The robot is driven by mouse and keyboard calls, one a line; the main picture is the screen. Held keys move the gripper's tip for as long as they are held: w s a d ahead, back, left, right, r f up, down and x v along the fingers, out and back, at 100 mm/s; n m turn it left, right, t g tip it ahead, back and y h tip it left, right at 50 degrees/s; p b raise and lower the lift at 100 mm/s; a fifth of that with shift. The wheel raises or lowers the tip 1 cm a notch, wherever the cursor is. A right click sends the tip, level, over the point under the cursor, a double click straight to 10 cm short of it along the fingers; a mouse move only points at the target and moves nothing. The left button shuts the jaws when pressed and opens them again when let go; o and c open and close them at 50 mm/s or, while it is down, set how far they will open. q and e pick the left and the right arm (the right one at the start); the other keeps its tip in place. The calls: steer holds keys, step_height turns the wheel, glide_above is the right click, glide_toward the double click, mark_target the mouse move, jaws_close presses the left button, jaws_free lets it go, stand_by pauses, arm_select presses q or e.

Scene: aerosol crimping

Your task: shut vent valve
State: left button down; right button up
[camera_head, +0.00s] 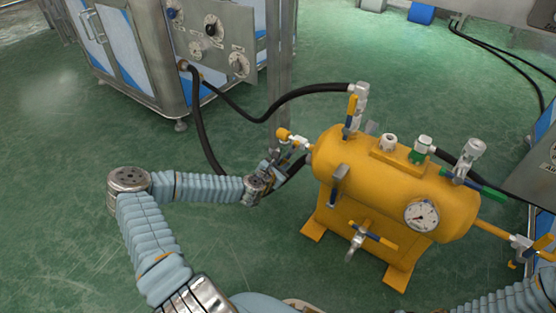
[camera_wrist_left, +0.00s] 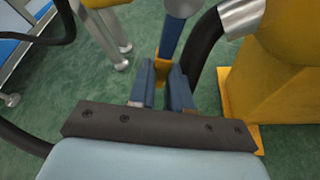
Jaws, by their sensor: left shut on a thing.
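A yellow horizontal tank (camera_head: 400,180) on yellow feet stands right of centre in the head view. A valve with a yellow end (camera_head: 291,137) sits at the tank's left end. My left gripper (camera_head: 277,160) is just below it, fingers up at the fitting. In the left wrist view, my left gripper (camera_wrist_left: 164,88) has its blue fingers shut on a valve handle (camera_wrist_left: 171,38), blue with a yellow part between the fingers. The fingers partly hide the handle, and I cannot tell its exact angle. My right gripper is out of view.
Other valves on the tank include one with a yellow lever (camera_head: 351,108), one with a green lever (camera_head: 486,188) and a front one (camera_head: 372,236). A pressure gauge (camera_head: 421,215) faces forward. Black hoses (camera_head: 290,97) run to a steel cabinet (camera_head: 205,50). Green floor is clear at left.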

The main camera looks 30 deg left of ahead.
arm_select(q)
steer(key=shift+s+d+f+n+h+p, duration=0.1)
steer(key=shift+d+f+n+h+p, duration=0.1)
steer(key=shift+d+n+h, duration=0.45)
steer(key=shift+s+d+f+n+h+p, duration=0.1)
steer(key=shift+d+n+h+p, duration=0.1)
steer(key=shift+d+n+h, duration=0.4)
steer(key=shift+d, duration=0.2)
steer(key=c, duration=1.1)
jaws_free()
steer(key=shift+o, duration=0.2)
steer(key=p+v, duration=0.2)
steer(key=v, duration=1.1)
steer(key=shift+s+r, duration=0.25)
steer(key=shift+r, duration=0.15)
steer(key=shift+d+p, duration=0.1)
steer(key=shift+p, duration=0.2)
